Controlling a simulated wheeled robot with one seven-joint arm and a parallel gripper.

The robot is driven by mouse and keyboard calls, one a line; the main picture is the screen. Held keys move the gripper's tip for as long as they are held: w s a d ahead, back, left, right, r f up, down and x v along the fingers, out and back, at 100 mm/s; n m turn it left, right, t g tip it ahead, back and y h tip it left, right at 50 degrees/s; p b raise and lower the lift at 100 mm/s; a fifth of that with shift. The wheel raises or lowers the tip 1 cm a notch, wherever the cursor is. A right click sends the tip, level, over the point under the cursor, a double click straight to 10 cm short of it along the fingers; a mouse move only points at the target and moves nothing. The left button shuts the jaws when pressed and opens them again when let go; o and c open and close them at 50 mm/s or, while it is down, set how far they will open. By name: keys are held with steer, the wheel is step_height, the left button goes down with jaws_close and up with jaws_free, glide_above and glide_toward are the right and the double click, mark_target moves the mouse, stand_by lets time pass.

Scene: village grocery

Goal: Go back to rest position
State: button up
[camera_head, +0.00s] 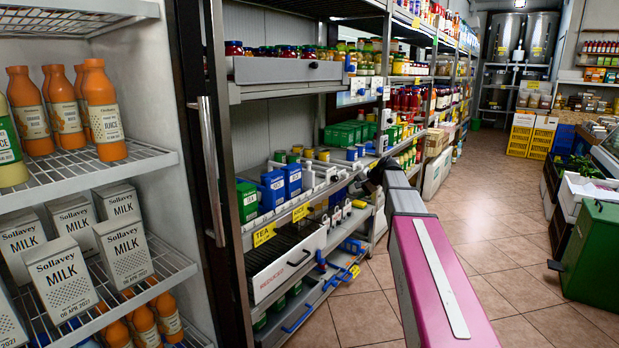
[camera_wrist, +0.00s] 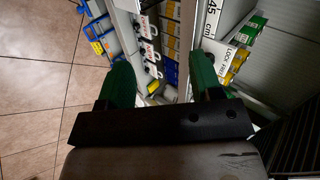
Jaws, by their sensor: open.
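My arm reaches forward from the lower right in the head view, with its pink and grey link in front. My gripper (camera_head: 380,176) is a small dark shape at its far end, in front of the grocery shelves. In the wrist view my gripper (camera_wrist: 161,80) shows two green fingers spread well apart. I see nothing held between them. Shelf goods and the tiled floor show beyond the fingers.
An open fridge with milk cartons (camera_head: 123,252) and orange juice bottles (camera_head: 103,110) stands at the left. Stocked shelving with a pulled-out drawer (camera_head: 290,265) runs along the aisle. A green bin (camera_head: 592,258) stands at the right. Tiled floor (camera_head: 490,230) lies clear between.

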steer(key=s+f+n+g+h, duration=0.2)
steer(key=s+f+n+h, duration=0.1)
steer(key=s+f, duration=1)
steer(key=s+f+n+g+h, duration=0.3)
steer(key=s+f, duration=1.1)
steer(key=s, duration=0.7)
steer(key=shift+s+g+h, duration=0.3)
steer(key=shift+s+h, duration=0.05)
steer(key=shift+h, duration=0.45)
steer(key=shift+a, duration=0.1)
